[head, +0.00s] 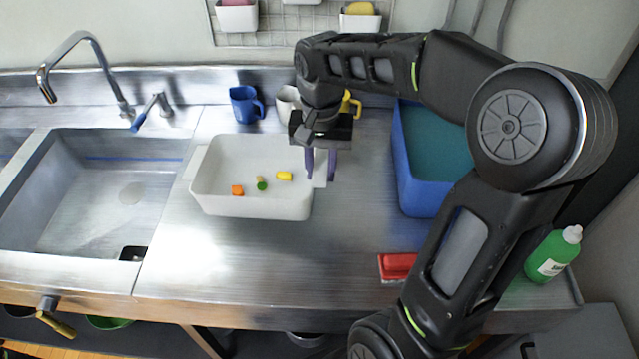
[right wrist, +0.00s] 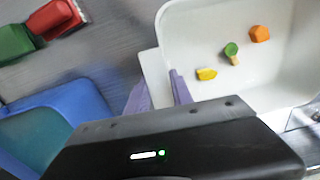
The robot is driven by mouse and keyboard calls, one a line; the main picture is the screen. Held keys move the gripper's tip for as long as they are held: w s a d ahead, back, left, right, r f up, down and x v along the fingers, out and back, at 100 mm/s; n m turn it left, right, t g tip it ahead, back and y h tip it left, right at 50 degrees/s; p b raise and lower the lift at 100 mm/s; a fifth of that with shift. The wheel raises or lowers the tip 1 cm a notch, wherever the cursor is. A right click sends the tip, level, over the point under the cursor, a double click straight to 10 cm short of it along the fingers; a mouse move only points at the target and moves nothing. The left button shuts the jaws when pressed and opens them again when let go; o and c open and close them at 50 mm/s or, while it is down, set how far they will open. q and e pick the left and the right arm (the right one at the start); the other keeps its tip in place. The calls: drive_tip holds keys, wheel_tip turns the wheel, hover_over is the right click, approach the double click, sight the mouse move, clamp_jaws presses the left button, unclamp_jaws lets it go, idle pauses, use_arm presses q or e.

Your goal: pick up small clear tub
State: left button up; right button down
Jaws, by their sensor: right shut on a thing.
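The tub (head: 262,207) stands left of my right gripper in the head view, by the sink. It looks white and opaque rather than clear. It holds a few small orange, green and yellow pieces. It also shows in the right wrist view (right wrist: 272,82). My right gripper (head: 321,165) points down at the tub's right end, its purple fingers shut on the pale ledge there. In the right wrist view the fingers (right wrist: 158,92) sit on either side of this ledge. I cannot tell whether the tub touches the counter. My left gripper is not in view.
A blue bin (head: 424,201) stands to the right. Behind are a blue mug (head: 243,104), a white mug and a yellow one. A red brush (head: 398,266) and a green bottle (head: 553,254) are front right. The sink (head: 95,195) lies left; the front middle counter is clear.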

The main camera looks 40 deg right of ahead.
drive_tip(key=shift+r, duration=1.45)
